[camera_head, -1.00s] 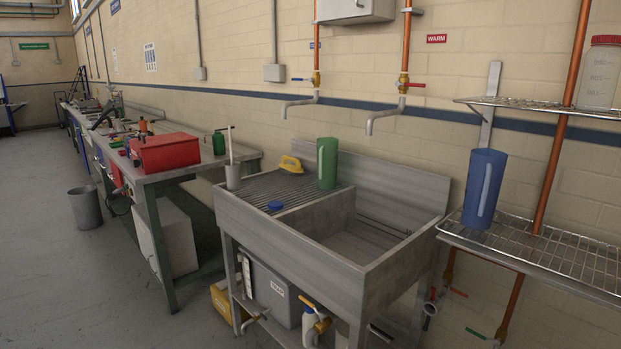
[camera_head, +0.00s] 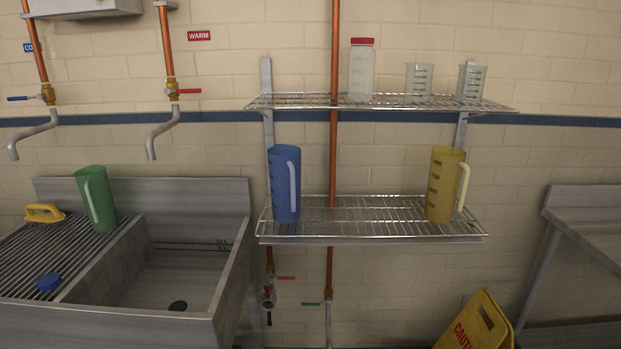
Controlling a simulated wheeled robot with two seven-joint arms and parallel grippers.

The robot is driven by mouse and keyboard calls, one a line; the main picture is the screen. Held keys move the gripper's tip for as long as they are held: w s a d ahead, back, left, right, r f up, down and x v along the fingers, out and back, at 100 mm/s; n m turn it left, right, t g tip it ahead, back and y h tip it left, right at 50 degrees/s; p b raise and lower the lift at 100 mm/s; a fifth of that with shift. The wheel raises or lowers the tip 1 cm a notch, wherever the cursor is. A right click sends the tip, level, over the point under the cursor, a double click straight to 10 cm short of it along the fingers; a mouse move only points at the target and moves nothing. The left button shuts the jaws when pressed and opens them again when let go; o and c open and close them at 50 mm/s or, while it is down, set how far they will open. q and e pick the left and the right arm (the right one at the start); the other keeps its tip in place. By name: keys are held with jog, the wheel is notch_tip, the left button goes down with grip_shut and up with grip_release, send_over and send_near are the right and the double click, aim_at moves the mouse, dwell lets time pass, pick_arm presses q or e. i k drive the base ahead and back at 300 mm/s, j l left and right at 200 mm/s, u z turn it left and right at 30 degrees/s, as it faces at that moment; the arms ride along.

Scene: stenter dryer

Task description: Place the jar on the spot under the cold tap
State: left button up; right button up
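A clear jar with a red lid (camera_head: 361,68) stands upright on the upper wire shelf (camera_head: 290,101), near its middle. The cold tap (camera_head: 34,131) has a blue lever and a bent grey spout at the far left, with a partly cut-off blue sign above it. Below it lies the ribbed drainboard (camera_head: 28,262) of the metal sink, with a green jug (camera_head: 96,198), a yellow-handled brush (camera_head: 44,212) and a blue round item (camera_head: 49,282) on it. Neither of my grippers is in view.
The warm tap (camera_head: 163,132) with a red lever hangs above the sink basin (camera_head: 175,275). Two clear beakers (camera_head: 419,79) stand right of the jar. A blue jug (camera_head: 285,184) and a yellow jug (camera_head: 444,185) stand on the lower shelf. A yellow caution sign (camera_head: 478,322) stands below right.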

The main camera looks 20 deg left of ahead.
aim_at(49, 246)
jog(key=j+u, duration=0.3)
jog(key=j, duration=2.7)
